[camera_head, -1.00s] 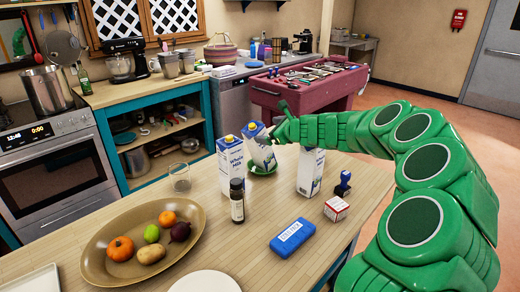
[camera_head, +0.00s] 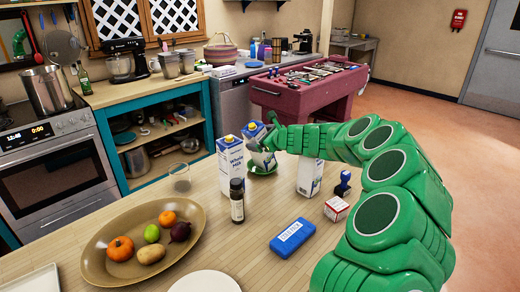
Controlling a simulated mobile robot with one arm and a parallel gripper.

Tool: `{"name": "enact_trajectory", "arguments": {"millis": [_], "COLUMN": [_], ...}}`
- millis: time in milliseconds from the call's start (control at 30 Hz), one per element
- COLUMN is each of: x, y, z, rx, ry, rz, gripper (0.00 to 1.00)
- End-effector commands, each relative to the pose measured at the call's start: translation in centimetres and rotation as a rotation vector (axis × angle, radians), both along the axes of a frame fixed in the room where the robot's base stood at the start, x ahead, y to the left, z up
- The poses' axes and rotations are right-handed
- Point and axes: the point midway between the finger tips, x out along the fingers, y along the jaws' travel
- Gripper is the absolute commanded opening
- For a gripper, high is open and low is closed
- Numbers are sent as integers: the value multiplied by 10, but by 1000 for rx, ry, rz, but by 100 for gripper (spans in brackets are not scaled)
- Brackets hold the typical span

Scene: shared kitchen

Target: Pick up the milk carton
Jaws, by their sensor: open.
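Three white-and-blue cartons stand on the wooden table (camera_head: 200,235). The left carton (camera_head: 232,168) reads "Whole Milk" and is upright.
A dark bottle (camera_head: 237,200) stands in front of the left carton, with a clear glass (camera_head: 180,178) to the left. A blue box (camera_head: 293,236), a small red-and-white box (camera_head: 336,208) and a stamp (camera_head: 343,184) are at the right. A brown platter (camera_head: 95,245) holds produce.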

Motion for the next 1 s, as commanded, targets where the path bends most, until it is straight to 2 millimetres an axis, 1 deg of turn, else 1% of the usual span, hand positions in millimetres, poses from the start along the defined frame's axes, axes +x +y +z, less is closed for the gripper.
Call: {"name": "enact_trajectory", "arguments": {"millis": [33,300,633,667,1000], "x": [3,18,20,20,20], "y": [6,15,17,17,17], "z": [-3,-10,-10,-10,-11], "rx": [-1,-1,-1,-1,-1], "ry": [0,-1,-1,-1,-1], "rz": [2,1,0,0,0], "gripper": [100,100,100,97,45]}}
